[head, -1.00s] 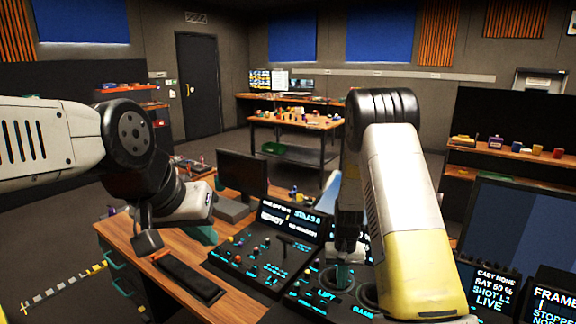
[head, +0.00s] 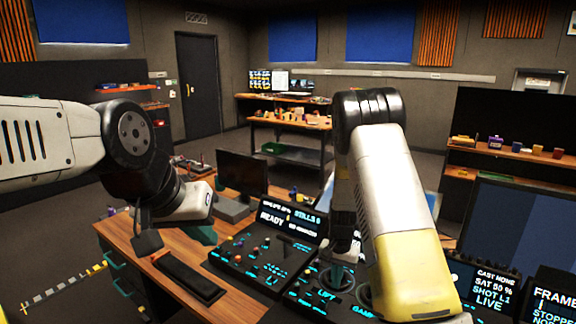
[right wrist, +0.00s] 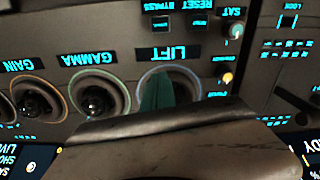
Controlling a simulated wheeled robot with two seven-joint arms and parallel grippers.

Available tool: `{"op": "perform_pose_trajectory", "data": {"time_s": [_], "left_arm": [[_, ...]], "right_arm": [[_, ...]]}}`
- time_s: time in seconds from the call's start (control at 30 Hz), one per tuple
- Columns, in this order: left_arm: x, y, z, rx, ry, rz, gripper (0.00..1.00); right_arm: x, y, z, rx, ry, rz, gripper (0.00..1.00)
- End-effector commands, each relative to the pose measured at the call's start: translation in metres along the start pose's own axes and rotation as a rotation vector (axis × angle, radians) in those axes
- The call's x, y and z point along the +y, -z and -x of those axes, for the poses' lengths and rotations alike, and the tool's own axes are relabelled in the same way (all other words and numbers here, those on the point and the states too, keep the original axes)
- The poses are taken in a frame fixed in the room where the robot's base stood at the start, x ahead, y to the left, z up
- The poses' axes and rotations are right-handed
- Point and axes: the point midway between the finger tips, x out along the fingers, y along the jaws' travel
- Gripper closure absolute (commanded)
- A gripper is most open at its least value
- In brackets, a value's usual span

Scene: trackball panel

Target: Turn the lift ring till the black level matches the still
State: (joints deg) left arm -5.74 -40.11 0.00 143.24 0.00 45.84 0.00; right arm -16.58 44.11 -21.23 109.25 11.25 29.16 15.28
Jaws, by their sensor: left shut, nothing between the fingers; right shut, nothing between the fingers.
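In the head view the lift ring (head: 333,283) is partly hidden behind my right arm. My right gripper (right wrist: 160,93) is shut, with its teal fingertips over the lift ring's middle; I cannot tell how firmly they touch. In the head view my right gripper (head: 342,270) points down there. My left gripper (head: 203,236) is shut and empty above the wooden desk. The black level and the still cannot be read clearly.
The gamma ring (right wrist: 98,96) and gain ring (right wrist: 38,99) sit beside the lift ring. A black control panel (head: 248,262) with knobs and a small lit display (head: 290,217) is to its left. A large monitor (head: 515,225) stands at right. My right forearm hides part of the panel.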

Motion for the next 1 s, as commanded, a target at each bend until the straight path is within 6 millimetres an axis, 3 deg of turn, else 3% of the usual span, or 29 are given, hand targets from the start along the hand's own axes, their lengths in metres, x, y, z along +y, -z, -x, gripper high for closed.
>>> {"op": "perform_pose_trajectory", "data": {"time_s": [0.43, 0.77, 1.0], "left_arm": [[0.000, 0.000, 0.000, 0.000, 0.000, 0.000, 1.00], [0.000, 0.000, 0.000, 0.000, 0.000, 0.000, 1.00], [0.000, 0.000, 0.000, 0.000, 0.000, 0.000, 1.00]], "right_arm": [[-0.006, -0.003, -0.002, -0.004, -0.005, -0.167, 1.00], [-0.007, -0.003, -0.002, -0.005, -0.006, -0.190, 1.00], [-0.013, -0.002, -0.001, -0.005, -0.006, -0.336, 1.00]]}}
